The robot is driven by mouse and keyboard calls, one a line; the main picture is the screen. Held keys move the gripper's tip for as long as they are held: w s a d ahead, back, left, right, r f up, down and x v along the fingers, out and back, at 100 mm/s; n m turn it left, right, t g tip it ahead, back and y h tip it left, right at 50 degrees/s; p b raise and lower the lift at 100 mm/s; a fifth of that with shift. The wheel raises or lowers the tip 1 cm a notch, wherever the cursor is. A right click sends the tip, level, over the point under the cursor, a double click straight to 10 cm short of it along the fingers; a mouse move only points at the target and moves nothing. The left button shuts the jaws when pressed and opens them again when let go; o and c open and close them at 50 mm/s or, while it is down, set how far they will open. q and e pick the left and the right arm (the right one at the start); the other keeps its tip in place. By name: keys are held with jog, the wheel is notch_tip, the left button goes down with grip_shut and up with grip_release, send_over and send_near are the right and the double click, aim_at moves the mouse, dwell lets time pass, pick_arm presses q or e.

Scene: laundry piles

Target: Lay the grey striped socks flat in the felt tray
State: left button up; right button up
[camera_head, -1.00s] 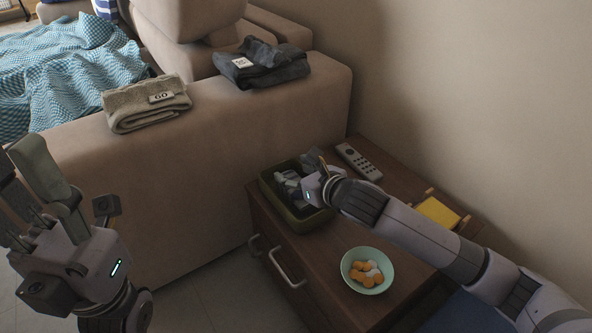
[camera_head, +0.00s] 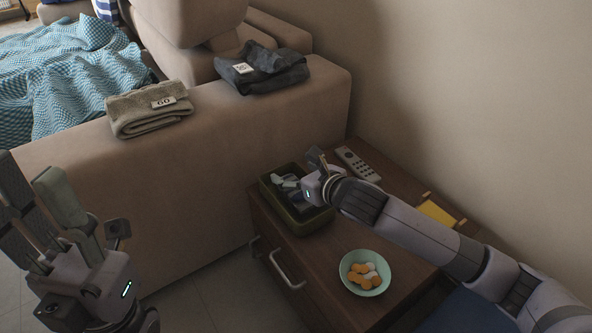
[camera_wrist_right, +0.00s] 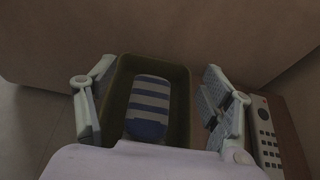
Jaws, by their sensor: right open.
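The olive-green felt tray (camera_head: 305,226) stands on the wooden side table against the sofa. In the right wrist view, a rolled or folded sock bundle (camera_wrist_right: 149,105) with dark blue-grey and pale grey stripes lies inside the tray (camera_wrist_right: 184,90). Its near end is hidden by my gripper body. My right gripper (camera_head: 300,184) is over the tray; in the wrist view (camera_wrist_right: 152,110) its fingers are spread wide on either side of it, with nothing between the pads. My left gripper (camera_head: 45,210) is at the left, away from the tray; its jaw opening is unclear.
Folded beige (camera_head: 148,110) and dark (camera_head: 262,70) cloths lie on the sofa.

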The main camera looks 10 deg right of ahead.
dwell(0.3)
jog(key=v, duration=1.2)
